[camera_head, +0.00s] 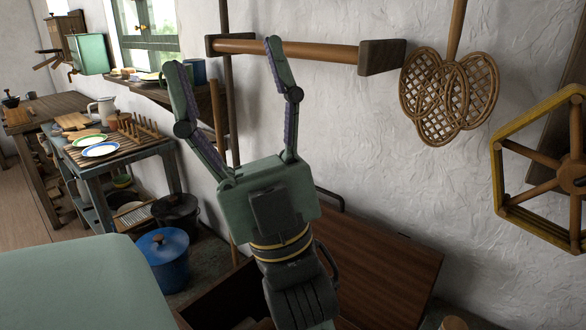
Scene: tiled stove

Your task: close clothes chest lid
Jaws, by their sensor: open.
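The clothes chest (222,304) stands low against the white wall, partly hidden behind my arm. Its brown wooden lid (385,272) stands raised and leans back toward the wall, so the chest is open. Part of the dark inside shows at the bottom of the picture. My gripper (222,54) is in front of and above the chest, pointing up, with its two fingers spread wide. Nothing is between the fingers. My gripper and arm hide the left part of the lid and much of the chest's opening.
A wooden rail (330,50) is fixed on the wall behind my fingers. A woven beater (449,95) and a yellow-rimmed wheel (548,168) are at the right. A blue pot (162,262) stands on the floor left of the chest, near a bench (150,150) with dishes.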

